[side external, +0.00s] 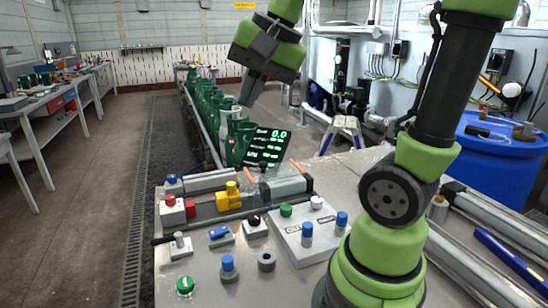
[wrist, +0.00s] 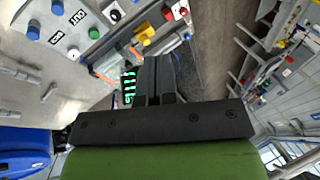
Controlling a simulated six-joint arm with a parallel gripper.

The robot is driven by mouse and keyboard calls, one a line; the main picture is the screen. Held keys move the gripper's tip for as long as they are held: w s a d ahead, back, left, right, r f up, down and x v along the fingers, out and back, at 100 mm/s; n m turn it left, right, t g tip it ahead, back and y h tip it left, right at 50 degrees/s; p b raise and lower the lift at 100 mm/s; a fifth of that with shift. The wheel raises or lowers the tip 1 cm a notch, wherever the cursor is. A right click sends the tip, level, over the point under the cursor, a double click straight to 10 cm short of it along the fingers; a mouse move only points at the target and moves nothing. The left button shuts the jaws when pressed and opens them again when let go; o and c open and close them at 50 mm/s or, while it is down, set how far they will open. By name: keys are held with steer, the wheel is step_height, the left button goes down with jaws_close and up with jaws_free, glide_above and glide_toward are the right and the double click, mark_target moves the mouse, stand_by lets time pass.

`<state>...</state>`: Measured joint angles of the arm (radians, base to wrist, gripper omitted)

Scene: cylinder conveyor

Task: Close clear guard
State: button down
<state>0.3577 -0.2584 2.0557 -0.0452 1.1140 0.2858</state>
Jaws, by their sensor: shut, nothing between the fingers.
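I cannot make out a clear guard for certain. Two short orange strips, the left one (side external: 249,174) and the right one (side external: 296,167), stand tilted by the grey block at the back of the panel table and may belong to it. An orange strip also shows in the wrist view (wrist: 101,75). My gripper (side external: 247,98) is shut and empty, high above the green cylinders and the display. In the wrist view my gripper (wrist: 155,62) has its dark fingers together, partly covering the display.
A dark display (side external: 267,148) reading 0.0 stands behind the table. Green cylinders (side external: 207,105) line the conveyor. The table (side external: 205,262) carries a yellow fixture (side external: 229,198), a red-and-white block (side external: 174,210), a button box (side external: 305,235) and blue-topped pegs. A blue barrel (side external: 490,150) stands right.

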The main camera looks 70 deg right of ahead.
steer(key=w+d+f+m+g, duration=0.1)
steer(key=w+d+f+m, duration=0.1)
steer(key=d+m, duration=0.3)
steer(key=w+d+f+m+g, duration=0.1)
steer(key=w+d+m, duration=0.15)
steer(key=d, duration=0.55)
steer(key=s+d+f+m+y, duration=0.1)
steer(key=s+d+f+m, duration=0.1)
steer(key=d+f+m, duration=0.4)
steer(key=s+d+f+m+y, duration=0.1)
steer(key=s+d+f+m, duration=0.2)
steer(key=d, duration=0.5)
glide_toward(269, 172)
steer(key=f, duration=0.1)
steer(key=s+f, duration=0.1)
steer(key=d+f, duration=0.1)
steer(key=f, duration=0.1)
steer(key=shift+s, duration=0.35)
steer(key=shift+w+a+f, duration=0.15)
steer(key=shift+w+a, duration=0.65)
steer(key=shift+w, duration=0.25)
steer(key=shift+w+a+f, duration=0.1)
steer(key=shift+w+a, duration=0.25)
steer(key=shift+w, duration=0.2)
steer(key=w+a, duration=1.2)
steer(key=shift+w+a, duration=0.2)
steer(key=shift+a, duration=0.05)
steer(key=shift+s, duration=0.1)
